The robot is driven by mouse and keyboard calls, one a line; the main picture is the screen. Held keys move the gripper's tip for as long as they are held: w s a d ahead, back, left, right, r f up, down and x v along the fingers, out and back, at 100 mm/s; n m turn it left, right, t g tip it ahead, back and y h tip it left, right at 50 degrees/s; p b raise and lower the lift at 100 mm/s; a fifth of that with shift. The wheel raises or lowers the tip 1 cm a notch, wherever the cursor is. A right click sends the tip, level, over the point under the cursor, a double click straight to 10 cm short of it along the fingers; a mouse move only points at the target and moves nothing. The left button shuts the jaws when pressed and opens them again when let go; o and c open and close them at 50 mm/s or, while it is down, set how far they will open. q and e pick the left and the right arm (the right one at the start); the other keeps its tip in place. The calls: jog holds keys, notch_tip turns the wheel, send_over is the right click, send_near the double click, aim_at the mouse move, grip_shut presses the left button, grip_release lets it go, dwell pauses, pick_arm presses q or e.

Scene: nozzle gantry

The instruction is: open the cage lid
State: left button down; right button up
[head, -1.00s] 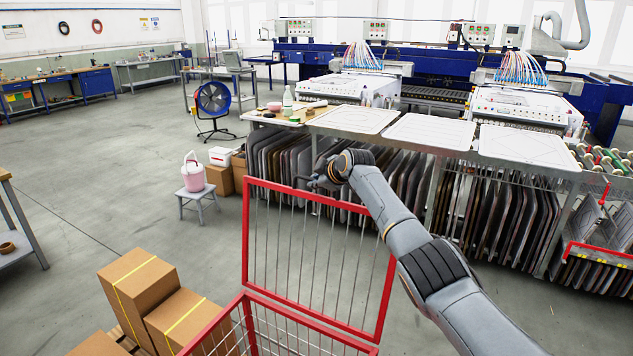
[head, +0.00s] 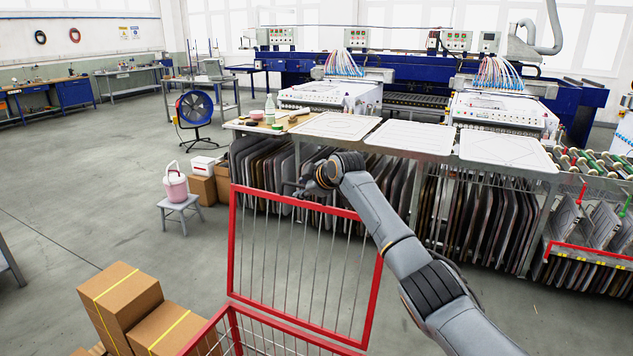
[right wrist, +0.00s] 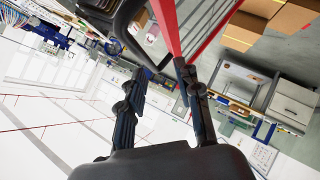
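The cage lid (head: 372,285) is a red frame with thin grey bars. In the head view it stands raised and steep at the back of the red-rimmed cage (head: 208,330), whose opening is uncovered. The fingers are partly hidden in the head view. My left gripper is not in view.
Cardboard boxes (head: 118,298) stand left of the cage. A grey stool (head: 181,206) with a pink bucket (head: 175,186) is farther back. Behind the lid, a long rack (head: 425,205) holds dark panels under white boards. The floor between is clear.

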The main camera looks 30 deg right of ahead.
jog(key=v, duration=0.8)
jog(key=shift+s+r, duration=0.25)
